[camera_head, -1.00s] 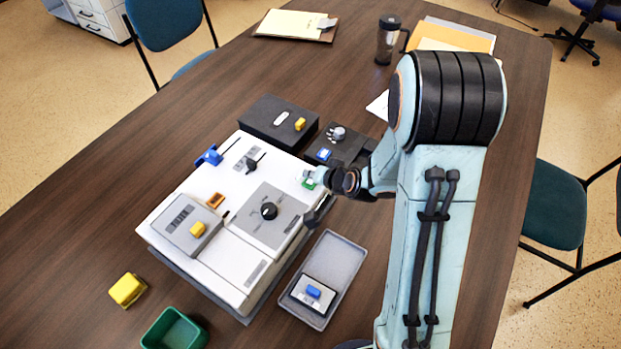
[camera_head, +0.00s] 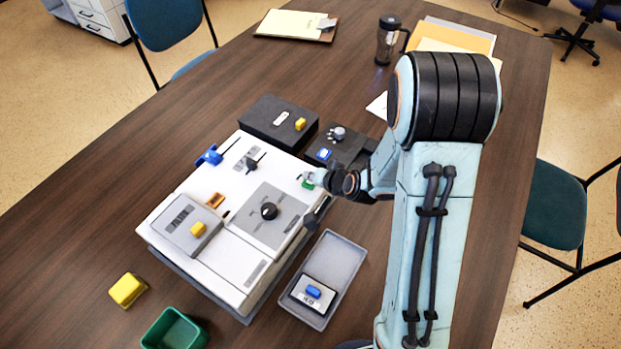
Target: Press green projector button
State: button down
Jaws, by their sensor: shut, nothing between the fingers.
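The projector (camera_head: 200,195) is a white box-like device on the table, with a grey panel and black knob (camera_head: 269,211) on top. The green button (camera_head: 307,184) shows as a small green patch at its upper right edge. My gripper (camera_head: 314,178) is right at the green button, coming from the right, and covers part of it. Its fingers look closed and hold nothing. I cannot tell whether the fingertips touch the button or whether it is pressed in.
A black box with a yellow button (camera_head: 300,124) and a dark box with a blue button (camera_head: 324,154) stand behind. A grey tray (camera_head: 345,262), a green bin (camera_head: 160,341) and a yellow block (camera_head: 127,290) lie in front. A tumbler (camera_head: 387,42) stands at the back.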

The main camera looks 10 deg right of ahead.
jog(key=shift+r, duration=0.35)
jog(key=shift+r, duration=3)
